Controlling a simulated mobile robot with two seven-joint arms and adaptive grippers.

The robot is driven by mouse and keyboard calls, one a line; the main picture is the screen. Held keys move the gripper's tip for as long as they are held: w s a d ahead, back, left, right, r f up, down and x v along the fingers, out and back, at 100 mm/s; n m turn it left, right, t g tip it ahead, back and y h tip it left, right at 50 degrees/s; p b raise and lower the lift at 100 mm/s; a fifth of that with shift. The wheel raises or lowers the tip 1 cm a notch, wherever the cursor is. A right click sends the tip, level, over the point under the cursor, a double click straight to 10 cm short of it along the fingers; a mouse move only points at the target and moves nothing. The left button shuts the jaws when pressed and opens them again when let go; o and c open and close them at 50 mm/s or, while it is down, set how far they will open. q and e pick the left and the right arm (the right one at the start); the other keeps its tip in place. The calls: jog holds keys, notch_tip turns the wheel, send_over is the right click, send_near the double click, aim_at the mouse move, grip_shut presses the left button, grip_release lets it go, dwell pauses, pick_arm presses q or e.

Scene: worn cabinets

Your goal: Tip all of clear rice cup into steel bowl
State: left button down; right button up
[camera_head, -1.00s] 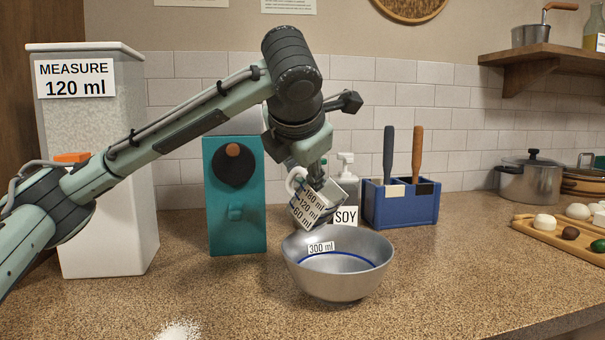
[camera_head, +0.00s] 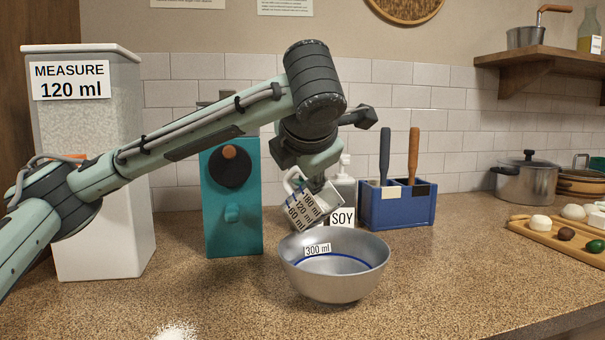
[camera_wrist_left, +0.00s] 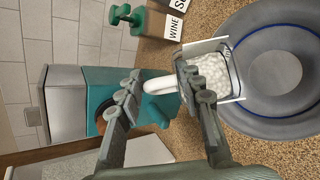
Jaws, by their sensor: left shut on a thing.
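The clear rice cup (camera_head: 304,208) carries 60, 120 and 180 ml marks and is tilted rightward, its mouth toward the steel bowl. White rice shows inside the cup in the left wrist view (camera_wrist_left: 208,72). My left gripper (camera_wrist_left: 158,92) is shut on the cup's white handle (camera_wrist_left: 160,86). The steel bowl (camera_head: 340,278) stands upright on the counter, marked 300 ml with a blue line inside. In the left wrist view, the visible part of the bowl's inside (camera_wrist_left: 275,85) shows no rice. My right gripper is in neither view.
A tall white bin (camera_head: 105,220) labelled MEASURE 120 ml and a teal device (camera_head: 233,200) stand left. A SOY bottle (camera_head: 343,190) and a blue utensil holder (camera_head: 400,210) stand behind the bowl. White grains (camera_head: 176,332) lie on the front counter.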

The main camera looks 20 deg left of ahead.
pick_arm(q)
jog(key=shift+d+y, duration=0.25)
jog(key=shift+y, duration=0.15)
jog(key=shift+s+m+t, duration=0.1)
jog(key=shift+m+t, duration=0.2)
jog(key=shift+d+y, duration=0.25)
jog(key=shift+y, duration=0.15)
jog(key=shift+s+d+m+t+y, duration=0.1)
jog(key=shift+d+m+t+y, duration=0.2)
jog(key=shift+m+t, duration=0.15)
jog(key=shift+s+d+f+m+t+y, duration=0.1)
jog(key=shift+d+f+m+t+y, duration=0.05)
jog(key=shift+d+m+t+y, duration=0.15)
dwell(0.3)
